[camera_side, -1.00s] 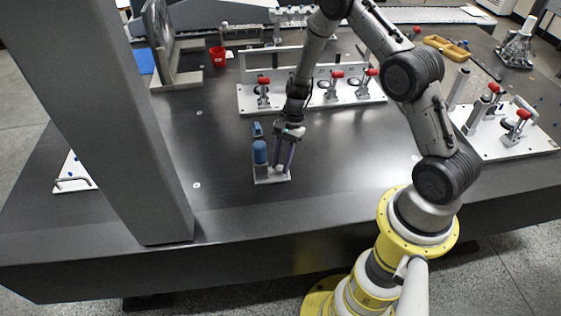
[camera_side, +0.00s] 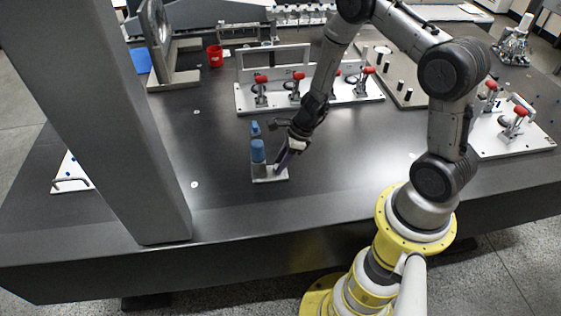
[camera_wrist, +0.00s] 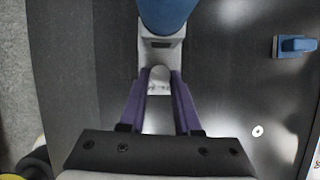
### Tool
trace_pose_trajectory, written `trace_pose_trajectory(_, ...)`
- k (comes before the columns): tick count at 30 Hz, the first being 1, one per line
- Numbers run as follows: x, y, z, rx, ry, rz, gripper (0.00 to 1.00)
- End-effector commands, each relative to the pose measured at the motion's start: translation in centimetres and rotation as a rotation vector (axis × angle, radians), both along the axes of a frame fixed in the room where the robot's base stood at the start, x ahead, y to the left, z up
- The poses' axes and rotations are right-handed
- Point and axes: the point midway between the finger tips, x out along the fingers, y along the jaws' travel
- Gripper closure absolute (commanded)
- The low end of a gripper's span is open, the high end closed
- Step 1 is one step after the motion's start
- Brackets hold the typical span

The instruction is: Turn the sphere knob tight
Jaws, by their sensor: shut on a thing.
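The sphere knob (camera_wrist: 159,73) is a small pale ball on a light metal base (camera_wrist: 167,55), seen in the wrist view between the tips of my gripper's purple fingers. My gripper (camera_wrist: 160,82) is shut on the knob. In the side view my gripper (camera_side: 279,165) leans in from the upper right at the base (camera_side: 262,178), and its fingers mostly hide the knob. A blue cylinder (camera_side: 257,150) stands upright on the left part of the same base. It also shows at the top of the wrist view (camera_wrist: 168,12).
A small blue block (camera_wrist: 297,45) on a grey piece lies apart on the dark table. White plates with red-handled clamps (camera_side: 261,79) stand behind and right. A grey column (camera_side: 110,120) rises at left. The table front is clear.

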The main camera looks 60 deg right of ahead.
Motion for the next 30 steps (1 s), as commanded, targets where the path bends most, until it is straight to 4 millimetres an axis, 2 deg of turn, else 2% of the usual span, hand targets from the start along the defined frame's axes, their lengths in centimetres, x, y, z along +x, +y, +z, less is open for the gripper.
trace_pose_trajectory(21,-0.05,0.72,0.16,0.003,-0.007,-0.673,1.00)
trace_pose_trajectory(30,0.00,0.89,0.15,0.003,-0.005,-0.888,1.00)
